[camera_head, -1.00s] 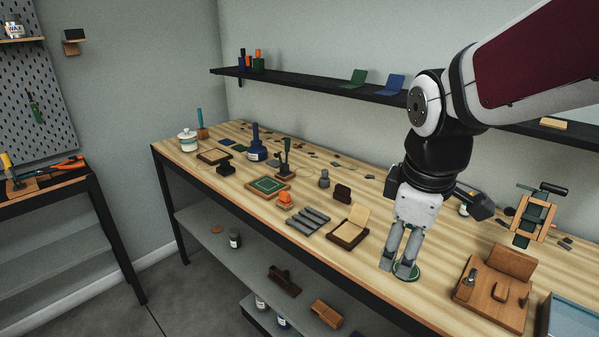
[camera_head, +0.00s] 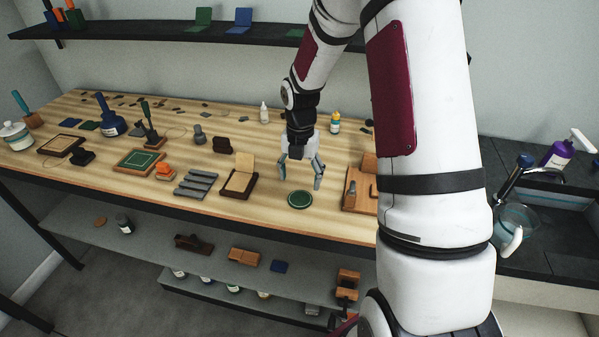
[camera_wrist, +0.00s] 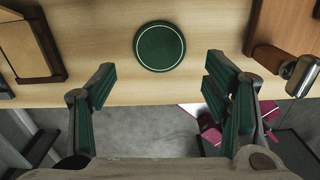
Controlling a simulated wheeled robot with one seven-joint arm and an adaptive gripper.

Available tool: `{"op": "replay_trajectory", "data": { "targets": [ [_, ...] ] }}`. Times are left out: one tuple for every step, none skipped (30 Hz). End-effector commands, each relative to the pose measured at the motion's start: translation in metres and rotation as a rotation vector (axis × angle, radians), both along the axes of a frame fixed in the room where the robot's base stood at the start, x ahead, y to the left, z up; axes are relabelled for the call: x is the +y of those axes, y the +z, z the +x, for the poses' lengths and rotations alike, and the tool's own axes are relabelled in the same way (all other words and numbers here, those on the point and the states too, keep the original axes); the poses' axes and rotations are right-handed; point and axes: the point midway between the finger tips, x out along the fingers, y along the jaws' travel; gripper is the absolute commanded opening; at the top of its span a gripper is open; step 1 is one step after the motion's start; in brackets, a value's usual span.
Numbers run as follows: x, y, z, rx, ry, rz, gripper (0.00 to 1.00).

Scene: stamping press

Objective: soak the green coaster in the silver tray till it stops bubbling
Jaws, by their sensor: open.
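The round green coaster (camera_head: 300,199) with a pale ring lies flat on the wooden bench near its front edge. It also shows in the wrist view (camera_wrist: 160,46), whole and uncovered. My gripper (camera_head: 301,180) is open and empty above and just behind the coaster, fingers pointing down. In the wrist view its two green-padded fingers (camera_wrist: 160,82) stand wide apart, with the coaster beyond their tips and between their lines. I cannot make out the silver tray in the current views; my arm covers the bench's right part.
A wooden block with a metal-topped tool (camera_head: 352,196) stands right of the coaster. An open wooden box (camera_head: 240,183) and a grey ridged rack (camera_head: 197,184) are to the left. A sink area with a faucet (camera_head: 514,175) and purple spray bottle (camera_head: 560,152) is at far right.

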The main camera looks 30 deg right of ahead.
Motion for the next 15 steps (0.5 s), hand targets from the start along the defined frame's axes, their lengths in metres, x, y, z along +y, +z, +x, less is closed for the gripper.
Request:
{"op": "replay_trajectory", "data": {
  "targets": [
    [0.000, -0.004, 0.001, 0.000, 0.000, 0.000, 0.70],
    [0.000, -0.006, 0.001, 0.000, -0.001, 0.000, 0.70],
    [0.000, -0.009, 0.002, 0.001, -0.001, 0.000, 0.70],
    [0.001, -0.012, 0.001, 0.001, -0.001, 0.000, 0.70],
    [0.001, -0.015, 0.001, 0.003, -0.002, 0.000, 0.70],
    [0.001, -0.019, 0.001, 0.002, -0.002, 0.001, 0.70],
    [0.001, -0.023, 0.002, 0.001, -0.003, 0.000, 0.70],
    [0.001, -0.026, 0.002, 0.001, -0.003, 0.000, 0.70],
    [0.001, -0.032, 0.002, 0.003, -0.004, 0.000, 0.70],
    [0.001, -0.036, 0.002, 0.003, -0.004, 0.000, 0.70],
    [0.001, -0.040, 0.002, 0.003, -0.003, 0.000, 0.70],
    [0.001, -0.045, 0.003, 0.001, -0.002, 0.000, 0.70],
    [0.001, -0.050, 0.002, 0.003, -0.002, 0.000, 0.70],
    [0.001, -0.054, 0.002, 0.003, -0.002, 0.000, 0.70],
    [0.001, -0.059, 0.002, 0.002, -0.003, -0.001, 0.70]
  ]
}}
